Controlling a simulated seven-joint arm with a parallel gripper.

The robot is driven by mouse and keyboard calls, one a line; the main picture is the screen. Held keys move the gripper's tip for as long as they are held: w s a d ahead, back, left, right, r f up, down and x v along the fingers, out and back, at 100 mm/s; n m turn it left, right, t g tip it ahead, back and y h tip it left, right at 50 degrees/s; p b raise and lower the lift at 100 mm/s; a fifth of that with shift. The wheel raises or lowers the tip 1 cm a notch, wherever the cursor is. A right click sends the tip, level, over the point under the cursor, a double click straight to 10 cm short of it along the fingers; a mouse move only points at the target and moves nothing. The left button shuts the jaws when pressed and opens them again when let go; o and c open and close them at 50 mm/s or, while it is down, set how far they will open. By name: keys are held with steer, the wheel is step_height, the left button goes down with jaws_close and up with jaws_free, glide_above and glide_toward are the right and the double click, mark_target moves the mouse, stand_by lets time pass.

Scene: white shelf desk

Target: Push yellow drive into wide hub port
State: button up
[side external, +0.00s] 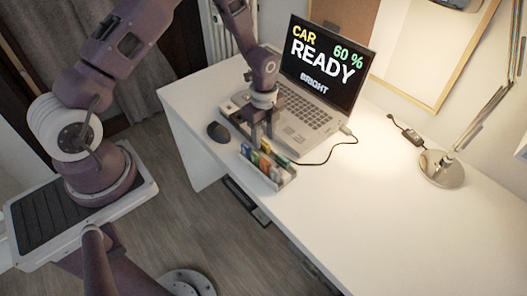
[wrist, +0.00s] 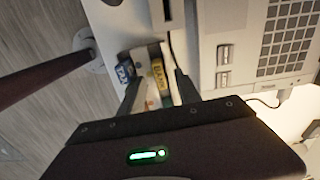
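A yellow drive with dark lettering (wrist: 158,72) stands between the fingers of my gripper (wrist: 160,92) in the wrist view. The fingers are apart, and I see no clear contact with the drive. In the side external view my gripper (side external: 261,136) points down at the far end of a narrow tray (side external: 282,184) of small coloured drives. I cannot surely pick out the yellow drive there. A blue drive (wrist: 125,72) sits left of the yellow one. I cannot make out the wide hub port; a slim dark-and-white part (wrist: 166,11) shows at the wrist view's top edge.
An open laptop (side external: 300,117) stands behind my gripper, and its side has a cable (side external: 331,149) running toward the tray. A black mouse (side external: 217,132) lies left of the tray. A desk lamp (side external: 442,170) stands at right. The desk's right front is clear.

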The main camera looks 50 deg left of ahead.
step_height(320, 180, down, 2)
steer(key=shift+f, duration=0.1)
jaws_close()
stand_by(1.4)
